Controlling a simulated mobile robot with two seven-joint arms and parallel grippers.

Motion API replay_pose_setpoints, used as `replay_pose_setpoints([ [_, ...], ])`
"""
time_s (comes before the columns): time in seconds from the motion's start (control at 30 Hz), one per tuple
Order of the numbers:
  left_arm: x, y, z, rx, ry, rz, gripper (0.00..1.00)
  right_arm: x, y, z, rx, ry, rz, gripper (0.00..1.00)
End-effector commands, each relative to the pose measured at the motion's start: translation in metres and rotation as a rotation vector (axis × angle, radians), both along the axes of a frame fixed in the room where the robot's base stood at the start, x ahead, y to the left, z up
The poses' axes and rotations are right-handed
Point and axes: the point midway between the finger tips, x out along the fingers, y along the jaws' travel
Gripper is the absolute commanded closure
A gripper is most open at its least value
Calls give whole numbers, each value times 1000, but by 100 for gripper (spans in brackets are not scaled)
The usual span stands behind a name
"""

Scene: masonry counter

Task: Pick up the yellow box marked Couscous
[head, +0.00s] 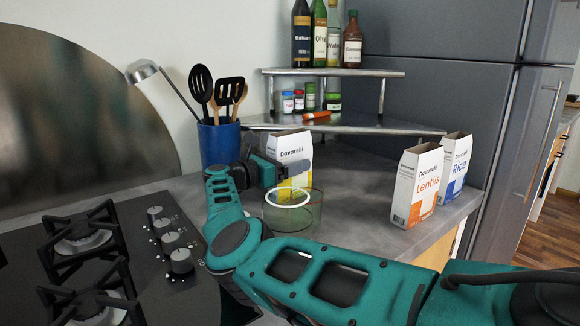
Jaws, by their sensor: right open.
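A white and yellow box (294,143) stands upright on the counter behind my right gripper. Its upper label reads Davarelli; the lower label is largely hidden by the gripper, so I cannot read Couscous. My right gripper (282,171) is open, in front of the box in the head view. Whether its fingers touch the box or reach around it I cannot tell. My left gripper is not in view.
A clear glass container (308,217) stands in front of the box. A blue utensil holder (219,146) is to the left, by the stove (115,255). Lentils (418,186) and Rice (455,165) boxes stand right. A metal shelf (335,72) holds bottles behind.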

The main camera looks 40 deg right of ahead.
Motion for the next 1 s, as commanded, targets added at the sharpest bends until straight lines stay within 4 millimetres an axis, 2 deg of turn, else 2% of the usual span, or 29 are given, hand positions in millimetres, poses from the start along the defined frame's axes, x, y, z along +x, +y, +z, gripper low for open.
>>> replay_pose_setpoints([
  [0.07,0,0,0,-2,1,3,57,0,0,0,0,0,0,19],
  [0.9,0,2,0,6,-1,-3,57,0,1,0,0,0,-1,100],
  [1.0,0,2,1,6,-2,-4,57,0,0,3,-4,-2,-2,100],
])
